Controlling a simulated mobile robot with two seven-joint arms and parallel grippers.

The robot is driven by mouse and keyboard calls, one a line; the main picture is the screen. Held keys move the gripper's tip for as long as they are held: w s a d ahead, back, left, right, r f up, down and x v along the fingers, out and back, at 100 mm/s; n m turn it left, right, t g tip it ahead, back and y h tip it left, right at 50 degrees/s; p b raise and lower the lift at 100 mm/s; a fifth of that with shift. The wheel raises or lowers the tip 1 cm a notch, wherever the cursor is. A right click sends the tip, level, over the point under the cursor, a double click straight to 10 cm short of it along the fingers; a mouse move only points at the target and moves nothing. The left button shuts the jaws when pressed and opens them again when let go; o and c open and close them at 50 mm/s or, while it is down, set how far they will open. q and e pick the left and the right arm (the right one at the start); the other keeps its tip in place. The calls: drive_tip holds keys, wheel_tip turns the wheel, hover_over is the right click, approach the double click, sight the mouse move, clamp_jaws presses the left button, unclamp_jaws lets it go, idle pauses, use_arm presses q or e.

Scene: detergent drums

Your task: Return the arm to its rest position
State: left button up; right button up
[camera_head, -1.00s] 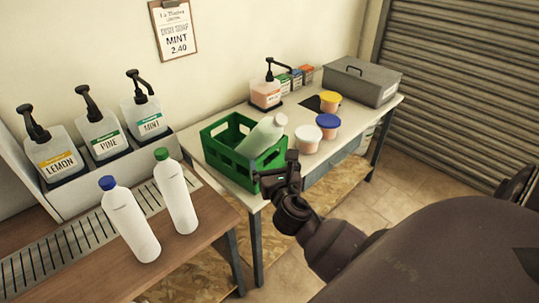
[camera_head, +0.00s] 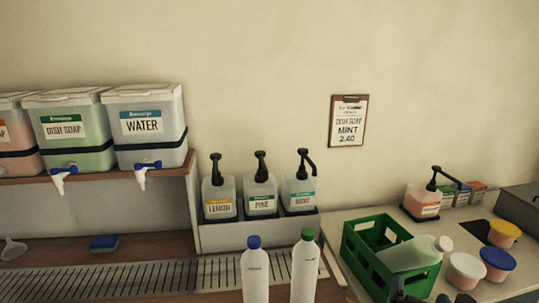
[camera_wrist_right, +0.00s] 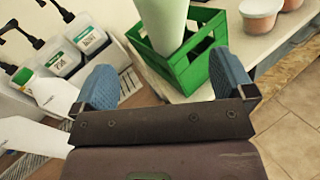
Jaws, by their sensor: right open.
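My right gripper (camera_wrist_right: 166,82) is open and empty, its two blue fingers spread apart in the wrist view. In the head view only a dark part of it (camera_head: 405,291) shows at the bottom edge, in front of the green crate (camera_head: 361,261). The crate also shows beyond the fingers in the wrist view (camera_wrist_right: 198,72). A pale green bottle (camera_head: 405,255) leans tilted in the crate; it shows between and beyond the fingers in the wrist view (camera_wrist_right: 163,22), and I see no finger on it. My left gripper is not in view.
Two white bottles, one blue-capped (camera_head: 255,275) and one green-capped (camera_head: 304,268), stand in front of the pump dispensers (camera_head: 260,200). Tubs (camera_head: 497,263) stand right of the crate. Soap and water tanks (camera_head: 145,125) sit on the left shelf.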

drive_tip(key=s+a+f+m+g+y, duration=0.1)
drive_tip(key=s+a+f+m+y, duration=0.2)
drive_tip(key=m, duration=0.7)
drive_tip(key=s+a+f+m+g+y, duration=0.1)
drive_tip(key=a+f+m+y, duration=0.2)
drive_tip(key=f+m, duration=0.45)
drive_tip(key=s+a+f+m+g, duration=0.1)
drive_tip(key=s+f+m, duration=0.3)
drive_tip(key=s+m, duration=0.1)
drive_tip(key=s+a+f+m+g+y, duration=0.1)
drive_tip(key=s+f+m, duration=0.3)
drive_tip(key=s, duration=0.4)
drive_tip(key=shift+a+f+m+g, duration=0.25)
drive_tip(key=shift+a+m+g, duration=0.1)
drive_tip(key=shift+g, duration=0.05)
